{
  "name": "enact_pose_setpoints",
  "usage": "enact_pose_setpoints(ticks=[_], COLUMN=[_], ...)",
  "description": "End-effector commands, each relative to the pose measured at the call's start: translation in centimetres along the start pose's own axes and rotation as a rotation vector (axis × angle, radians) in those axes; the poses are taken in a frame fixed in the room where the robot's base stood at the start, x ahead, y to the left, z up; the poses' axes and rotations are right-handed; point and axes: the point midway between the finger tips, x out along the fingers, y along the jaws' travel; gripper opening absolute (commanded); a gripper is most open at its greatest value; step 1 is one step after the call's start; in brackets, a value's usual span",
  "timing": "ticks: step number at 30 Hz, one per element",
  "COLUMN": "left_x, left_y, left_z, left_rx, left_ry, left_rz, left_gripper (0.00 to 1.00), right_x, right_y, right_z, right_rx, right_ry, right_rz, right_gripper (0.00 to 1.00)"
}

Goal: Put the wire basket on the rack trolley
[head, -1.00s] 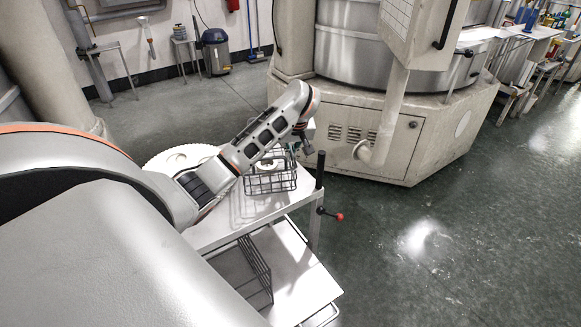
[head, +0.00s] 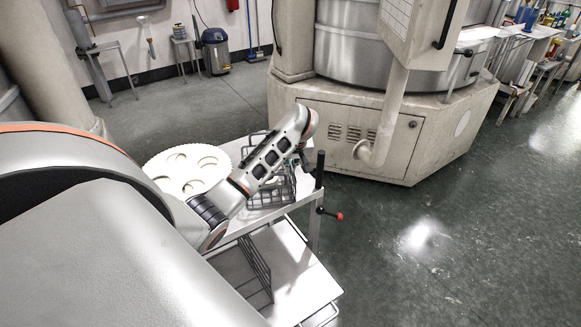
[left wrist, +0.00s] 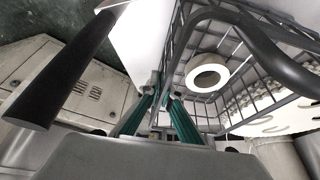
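The wire basket (head: 272,198) is at the upper white shelf of a two-level stand (head: 235,228), which may be the rack trolley. My left forearm hides much of it, and I cannot tell whether it rests on the shelf or hangs just above. My left gripper (head: 306,160) is at the basket's far right side. In the left wrist view, the teal fingers of my left gripper (left wrist: 161,94) are close together around a grey bar of the basket (left wrist: 236,98). A white ring (left wrist: 207,75) lies inside the basket. My right gripper is out of view.
A black upright handle (head: 320,170) and a red knob (head: 339,216) stand at the stand's right edge. A wire frame (head: 256,268) is on the lower shelf. A white disc with holes (head: 186,168) is left of the basket. A large machine (head: 390,135) stands behind; floor at right is clear.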

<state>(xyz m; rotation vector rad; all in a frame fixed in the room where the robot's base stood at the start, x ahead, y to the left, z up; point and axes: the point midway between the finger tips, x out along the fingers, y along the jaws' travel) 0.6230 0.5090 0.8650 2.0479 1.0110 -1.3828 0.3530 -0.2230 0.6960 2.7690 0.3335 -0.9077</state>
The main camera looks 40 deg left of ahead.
Motion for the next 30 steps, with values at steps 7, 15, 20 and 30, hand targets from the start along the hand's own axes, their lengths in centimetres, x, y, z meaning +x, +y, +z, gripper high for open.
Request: enact_pose_setpoints(ticks=[7, 15, 20, 30], left_x=[0.2, -0.1, -1.7, -8.6], left_y=[0.0, 0.0, -0.1, 0.0], left_z=[0.1, 0.0, -0.3, -0.3], left_rx=[0.000, 0.000, 0.000, 0.000], left_ry=[-0.001, -0.001, 0.005, 0.006], left_rz=[0.000, 0.000, 0.000, 0.000], left_gripper=[0.21, 0.21, 0.21, 0.21], right_x=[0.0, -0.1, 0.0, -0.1], right_y=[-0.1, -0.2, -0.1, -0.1], right_z=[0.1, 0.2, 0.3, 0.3], right_rx=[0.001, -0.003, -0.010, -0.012], right_ry=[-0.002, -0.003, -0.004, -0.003], right_rz=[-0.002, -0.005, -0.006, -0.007], right_gripper=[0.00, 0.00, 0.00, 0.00])
